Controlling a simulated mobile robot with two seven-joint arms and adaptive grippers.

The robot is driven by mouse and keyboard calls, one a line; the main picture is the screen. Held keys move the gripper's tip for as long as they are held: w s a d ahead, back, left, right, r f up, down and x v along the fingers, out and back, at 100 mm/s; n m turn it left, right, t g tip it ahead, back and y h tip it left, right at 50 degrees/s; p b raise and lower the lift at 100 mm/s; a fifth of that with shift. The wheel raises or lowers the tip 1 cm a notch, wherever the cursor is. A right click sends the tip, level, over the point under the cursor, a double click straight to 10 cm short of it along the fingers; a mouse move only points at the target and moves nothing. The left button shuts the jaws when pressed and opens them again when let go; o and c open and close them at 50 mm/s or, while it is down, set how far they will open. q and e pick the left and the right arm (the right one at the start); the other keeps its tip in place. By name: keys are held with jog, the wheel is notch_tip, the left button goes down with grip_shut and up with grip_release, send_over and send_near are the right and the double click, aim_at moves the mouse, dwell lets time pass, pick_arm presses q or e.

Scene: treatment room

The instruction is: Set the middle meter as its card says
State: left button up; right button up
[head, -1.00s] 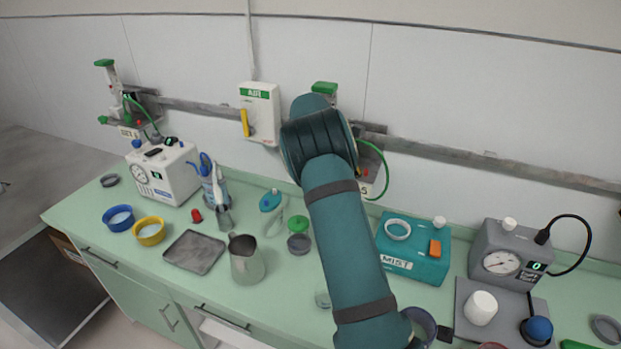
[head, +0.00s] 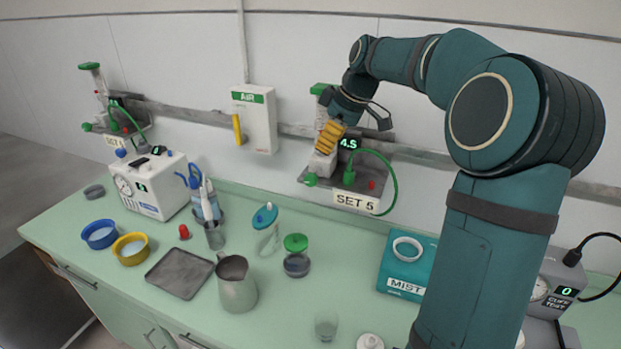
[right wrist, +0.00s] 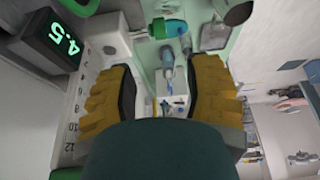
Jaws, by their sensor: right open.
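The middle meter is on the wall rail, with a green top (head: 322,89), a black display (head: 348,143) reading 4.5, and a card (head: 355,201) reading SET 5. A green knob (head: 311,179) sits at its lower left and another green fitting (head: 349,177) below the display. My right gripper (head: 330,137), with yellow fingers, is open in front of the meter's tube and hides much of it. In the right wrist view the open fingers (right wrist: 155,95) stand apart beside the numbered scale (right wrist: 73,115) and the display (right wrist: 62,40). My left gripper is not in view.
A green hose (head: 391,180) loops right of the meter. The AIR box (head: 258,120) hangs to its left, and another meter (head: 112,110) is at far left. Below, the counter holds a steel jug (head: 236,285), a tray (head: 180,272) and the MIST box (head: 400,268).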

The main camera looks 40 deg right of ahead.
aim_at(312, 175)
jog(key=b+x, duration=0.1)
jog(key=x, duration=1.1)
jog(key=shift+f, duration=0.25)
grip_shut()
